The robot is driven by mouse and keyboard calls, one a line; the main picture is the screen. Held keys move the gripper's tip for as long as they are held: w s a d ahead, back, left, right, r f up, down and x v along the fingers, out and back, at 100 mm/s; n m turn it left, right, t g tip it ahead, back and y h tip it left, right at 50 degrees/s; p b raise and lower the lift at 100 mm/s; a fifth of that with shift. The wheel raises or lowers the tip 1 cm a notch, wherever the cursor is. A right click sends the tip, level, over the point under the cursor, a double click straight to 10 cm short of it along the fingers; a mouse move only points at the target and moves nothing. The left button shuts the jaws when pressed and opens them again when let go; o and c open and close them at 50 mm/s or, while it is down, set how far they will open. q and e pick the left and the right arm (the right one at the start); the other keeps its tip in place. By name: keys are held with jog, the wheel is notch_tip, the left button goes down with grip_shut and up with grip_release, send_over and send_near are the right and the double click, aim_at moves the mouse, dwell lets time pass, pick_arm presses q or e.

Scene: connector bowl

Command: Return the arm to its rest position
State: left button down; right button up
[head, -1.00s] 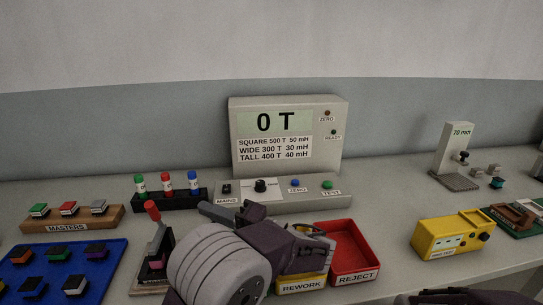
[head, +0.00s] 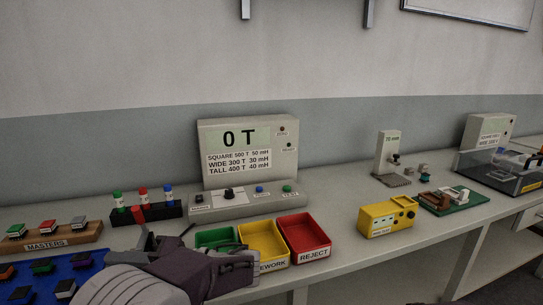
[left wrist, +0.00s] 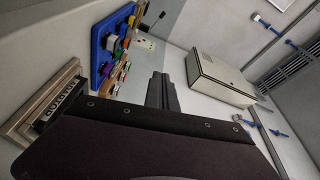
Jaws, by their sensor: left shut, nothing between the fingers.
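My left gripper (head: 205,266) shows at the bottom left of the head view, at the end of my pale ringed wrist. It is in front of the bench and hides part of the green tray (head: 213,236). Its fingertips are hard to make out there. In the left wrist view the two dark fingers (left wrist: 160,90) are together with nothing between them.
The yellow tray (head: 262,238) and red tray (head: 305,232) stand to the gripper's right. The blue board (head: 88,262) with connectors and the masters rack (head: 88,232) are at left. The tester (head: 248,199) stands behind. A yellow meter (head: 388,218) is farther right.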

pick_arm(q)
jog(key=s+a+f+g+h, duration=0.35)
jog(key=s+f+h, duration=0.55)
jog(key=s+f, duration=0.55)
jog(key=w+d+f+t+h, duration=0.1)
jog(key=d+f+t+h, duration=0.2)
jog(key=d+f+h, duration=0.85)
jog(key=w+d+r+m+t+y+p, duration=0.1)
jog(key=w+d+r+p, duration=0.1)
jog(key=r+p, duration=0.7)
jog(key=w+d+r+m+y+p, duration=0.1)
jog(key=d+r+p, duration=0.1)
jog(key=r+p, duration=0.8)
jog(key=p, duration=0.2)
jog(key=shift+w+r+t+p, duration=0.2)
jog(key=shift+w+t+p, duration=0.15)
jog(key=shift+w, duration=0.05)
pick_arm(e)
notch_tip(320, 180, up, 22)
jog(key=shift+s, duration=0.2)
jog(key=shift+c, duration=0.3)
